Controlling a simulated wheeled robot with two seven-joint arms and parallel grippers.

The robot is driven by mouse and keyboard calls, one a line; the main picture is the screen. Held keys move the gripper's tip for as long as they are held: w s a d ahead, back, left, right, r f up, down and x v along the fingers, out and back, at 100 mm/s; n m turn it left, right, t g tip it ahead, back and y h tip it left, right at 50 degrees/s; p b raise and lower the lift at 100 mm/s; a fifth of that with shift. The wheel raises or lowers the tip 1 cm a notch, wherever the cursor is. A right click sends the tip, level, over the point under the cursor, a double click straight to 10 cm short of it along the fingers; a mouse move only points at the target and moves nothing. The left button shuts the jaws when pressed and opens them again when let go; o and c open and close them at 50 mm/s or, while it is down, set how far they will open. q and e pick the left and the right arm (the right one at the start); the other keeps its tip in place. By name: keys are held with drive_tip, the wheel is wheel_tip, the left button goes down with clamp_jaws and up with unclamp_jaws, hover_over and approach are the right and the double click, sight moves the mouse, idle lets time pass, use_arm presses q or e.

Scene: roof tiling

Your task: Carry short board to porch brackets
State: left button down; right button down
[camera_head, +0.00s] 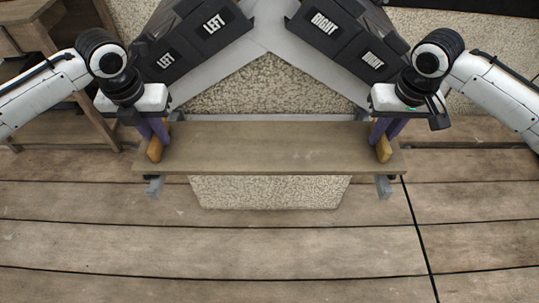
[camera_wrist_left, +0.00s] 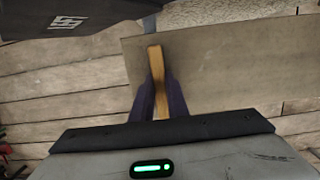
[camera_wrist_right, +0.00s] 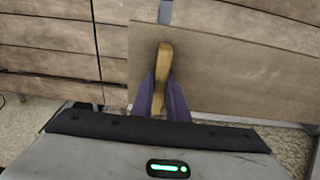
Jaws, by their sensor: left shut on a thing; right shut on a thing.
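The short board (camera_head: 270,148) is a long grey-brown plank lying level across the middle of the head view, with a wooden handle near each end. My left gripper (camera_head: 154,140) is shut on the left handle (camera_head: 156,149), and its purple fingers flank that handle in the left wrist view (camera_wrist_left: 156,85). My right gripper (camera_head: 383,140) is shut on the right handle (camera_head: 384,149), also seen in the right wrist view (camera_wrist_right: 164,70). Grey metal brackets show below the board's front edge at the left (camera_head: 154,186) and right (camera_head: 384,186). Whether the board touches them is hidden.
Dark roof tiles marked LEFT (camera_head: 213,24) and RIGHT (camera_head: 323,22) lie on the slopes of a grey gable frame behind the board. A pebbled wall (camera_head: 270,190) stands below. A wooden table (camera_head: 60,50) is at the far left. The plank floor in front is clear.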

use_arm(q)
drive_tip(key=shift+f+b, duration=0.5)
drive_tip(key=shift+f, duration=0.15)
use_arm(e)
drive_tip(key=shift+f, duration=0.65)
use_arm(q)
drive_tip(key=c, duration=1.7)
unclamp_jaws()
use_arm(e)
drive_tip(key=c, duration=1.7)
unclamp_jaws()
use_arm(q)
drive_tip(key=shift+r, duration=0.1)
use_arm(e)
drive_tip(key=shift+r, duration=0.3)
use_arm(q)
drive_tip(key=r, duration=0.4)
drive_tip(key=s+r, duration=0.1)
drive_tip(key=r, duration=0.6)
drive_tip(key=shift+s+r, duration=0.3)
drive_tip(key=shift+s, duration=0.1)
use_arm(e)
drive_tip(key=r, duration=0.3)
drive_tip(key=s+r, duration=0.1)
drive_tip(key=r, duration=0.7)
drive_tip(key=shift+s+r, duration=0.15)
drive_tip(key=shift+s, duration=0.25)
